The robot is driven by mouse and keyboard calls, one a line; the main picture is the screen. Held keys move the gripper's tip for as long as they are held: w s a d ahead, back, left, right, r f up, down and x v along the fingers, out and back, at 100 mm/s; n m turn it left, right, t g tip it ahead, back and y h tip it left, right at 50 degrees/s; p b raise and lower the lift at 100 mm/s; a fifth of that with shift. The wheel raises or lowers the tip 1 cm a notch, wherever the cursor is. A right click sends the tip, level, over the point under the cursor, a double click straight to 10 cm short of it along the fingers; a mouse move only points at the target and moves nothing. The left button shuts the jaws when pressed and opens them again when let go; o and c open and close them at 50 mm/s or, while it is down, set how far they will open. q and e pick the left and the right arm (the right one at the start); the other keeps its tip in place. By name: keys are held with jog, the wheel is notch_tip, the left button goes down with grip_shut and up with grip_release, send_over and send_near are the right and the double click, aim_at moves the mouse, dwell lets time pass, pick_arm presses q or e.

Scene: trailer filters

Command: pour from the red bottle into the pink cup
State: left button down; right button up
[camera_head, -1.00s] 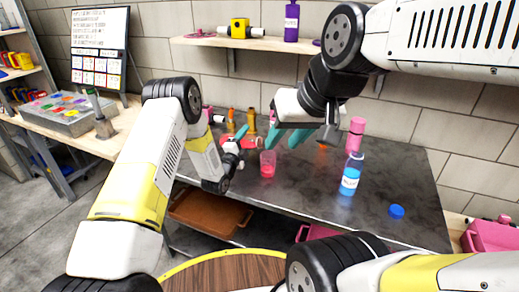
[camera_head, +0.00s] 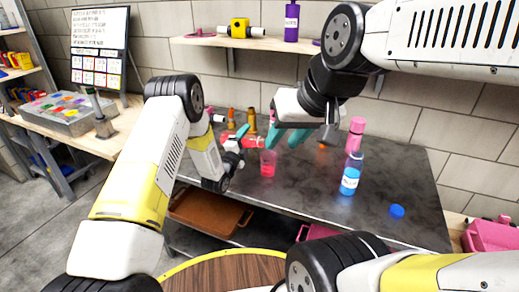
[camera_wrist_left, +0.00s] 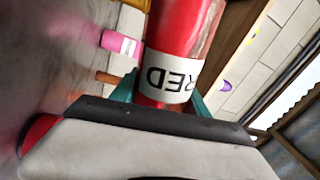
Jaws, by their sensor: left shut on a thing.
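My left gripper (camera_head: 240,136) is shut on the red bottle (camera_head: 254,142) just behind and left of the pink cup. The bottle is strongly tilted, close to lying flat, with one end near the cup's rim. In the left wrist view the red bottle (camera_wrist_left: 186,35) fills the middle, its white "RED" label upside down between the teal fingers. The pink cup (camera_head: 267,165) stands upright on the dark table and is see-through, with red-pink colour inside. I cannot see any stream. My right gripper (camera_head: 286,136) is open and empty above and behind the cup.
A blue bottle (camera_head: 350,176) and a pink bottle (camera_head: 356,132) stand right of the cup. A blue cap (camera_head: 397,211) lies on the dark table (camera_head: 310,195). Orange-yellow bottles (camera_head: 252,120) stand behind my left gripper.

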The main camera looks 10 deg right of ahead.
pick_arm(q)
jog(key=shift+r+m, duration=0.25)
jog(key=shift+m, duration=0.15)
dwell(0.4)
